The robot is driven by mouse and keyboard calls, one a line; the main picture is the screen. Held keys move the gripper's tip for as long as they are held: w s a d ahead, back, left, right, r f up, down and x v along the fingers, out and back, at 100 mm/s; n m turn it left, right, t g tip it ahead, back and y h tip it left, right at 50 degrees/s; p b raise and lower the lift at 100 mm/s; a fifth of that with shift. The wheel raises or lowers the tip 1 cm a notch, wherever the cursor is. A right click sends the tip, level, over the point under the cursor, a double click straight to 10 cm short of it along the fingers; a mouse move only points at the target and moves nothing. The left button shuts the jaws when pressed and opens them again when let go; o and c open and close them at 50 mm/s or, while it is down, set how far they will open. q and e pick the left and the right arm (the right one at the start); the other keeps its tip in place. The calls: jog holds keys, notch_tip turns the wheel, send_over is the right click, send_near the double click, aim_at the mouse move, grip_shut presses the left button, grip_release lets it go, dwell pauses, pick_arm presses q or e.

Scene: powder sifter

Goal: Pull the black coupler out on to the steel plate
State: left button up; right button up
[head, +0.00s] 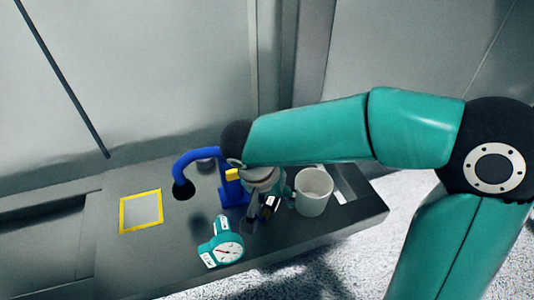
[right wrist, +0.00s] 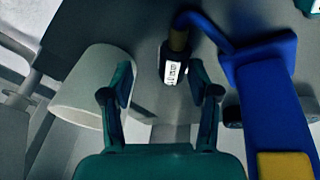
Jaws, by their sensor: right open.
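The black coupler (right wrist: 173,70) has a white label and a brass-coloured end, joined to a thin blue tube by the blue stand (right wrist: 270,85). In the head view the coupler (head: 270,206) is small and partly covered by my right gripper (head: 257,211). In the right wrist view my right gripper (right wrist: 160,86) is open; the coupler lies ahead between its fingertips, apparently untouched. A yellow-edged grey square (head: 140,211), possibly the steel plate, lies bare on the bench at left. My left gripper is not in view.
A white cup (head: 313,192) stands close to the right of the gripper; it also shows in the right wrist view (right wrist: 92,88). A teal dial gauge (head: 222,250) lies near the front edge. The blue stand's curved arm (head: 190,159) rises between gripper and yellow-edged square.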

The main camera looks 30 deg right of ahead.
jog(key=shift+r+p, duration=0.45)
jog(key=shift+p, duration=0.05)
notch_tip(320, 180, up, 2)
jog(key=shift+r+p, duration=0.1)
jog(key=shift+p, duration=0.9)
jog(key=s+a+r+p, duration=0.2)
jog(key=a+r+p, duration=0.1)
jog(key=r, duration=0.2)
jog(key=w+r+n+t+p, duration=0.2)
jog(key=w+r+p, duration=0.3)
jog(key=r+p, duration=0.5)
jog(key=w+r+n+t+p, duration=0.2)
jog(key=w+r+t+p, duration=0.2)
jog(key=r+p, duration=0.7)
jog(key=shift+w+d+r+t+p, duration=0.2)
jog(key=shift+w+d+t+p, duration=0.3)
jog(key=shift+p, duration=1.4)
jog(key=shift+w+a, duration=0.1)
